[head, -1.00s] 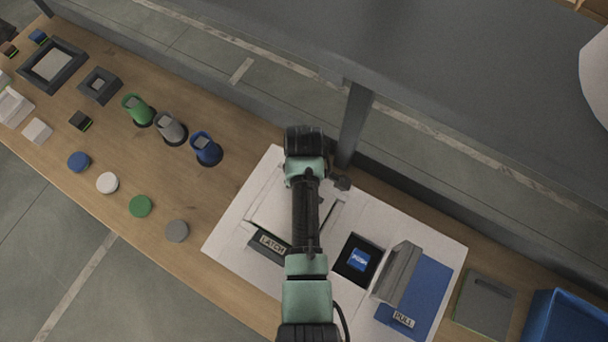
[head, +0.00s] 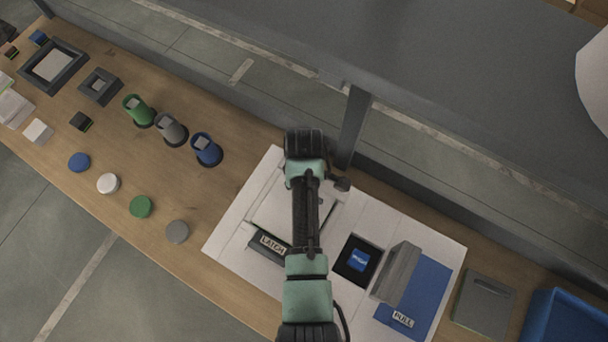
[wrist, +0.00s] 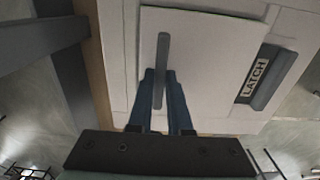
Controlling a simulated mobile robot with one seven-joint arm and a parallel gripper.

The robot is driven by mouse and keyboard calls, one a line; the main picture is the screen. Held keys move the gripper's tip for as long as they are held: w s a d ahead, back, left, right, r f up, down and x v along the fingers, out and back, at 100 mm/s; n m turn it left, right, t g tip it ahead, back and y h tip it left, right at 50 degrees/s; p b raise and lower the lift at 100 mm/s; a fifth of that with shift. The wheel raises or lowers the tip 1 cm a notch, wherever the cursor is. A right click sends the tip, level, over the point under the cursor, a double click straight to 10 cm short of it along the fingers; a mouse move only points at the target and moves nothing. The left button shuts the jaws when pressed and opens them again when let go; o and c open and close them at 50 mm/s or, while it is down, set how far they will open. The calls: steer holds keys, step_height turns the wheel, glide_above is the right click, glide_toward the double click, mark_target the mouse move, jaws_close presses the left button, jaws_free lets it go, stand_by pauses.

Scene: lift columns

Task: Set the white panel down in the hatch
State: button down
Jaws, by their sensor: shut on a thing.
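The white panel (wrist: 205,65) is a flat square plate with a grey bar handle (wrist: 162,50). My gripper (wrist: 160,76) is shut on that handle. In the head view the panel (head: 268,205) shows beside my arm, which hides my fingers and much of the panel. The panel lies over the hatch area of the white board, close to its surface. A hatch frame edge (wrist: 270,18) shows past the panel's corner. The panel covers the opening, and I cannot tell whether it sits inside or just above. The dark grey latch (head: 270,247), labelled LATCH, is beside it.
A black recess with a blue block (head: 358,260) and a grey flap by a blue PULL plate (head: 428,290) lie to the right. A grey post (head: 353,125) stands just behind my arm. Cups, discs and small blocks occupy the table's left side.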

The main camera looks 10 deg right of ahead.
steer(key=shift+f, duration=0.55)
stand_by(1.4)
steer(key=c, duration=0.8)
jaws_free()
steer(key=shift+o, duration=0.2)
step_height(320, 180, up, 3)
steer(key=shift+f+p, duration=0.1)
steer(key=shift+p, duration=1.15)
steer(key=shift+r, duration=2.1)
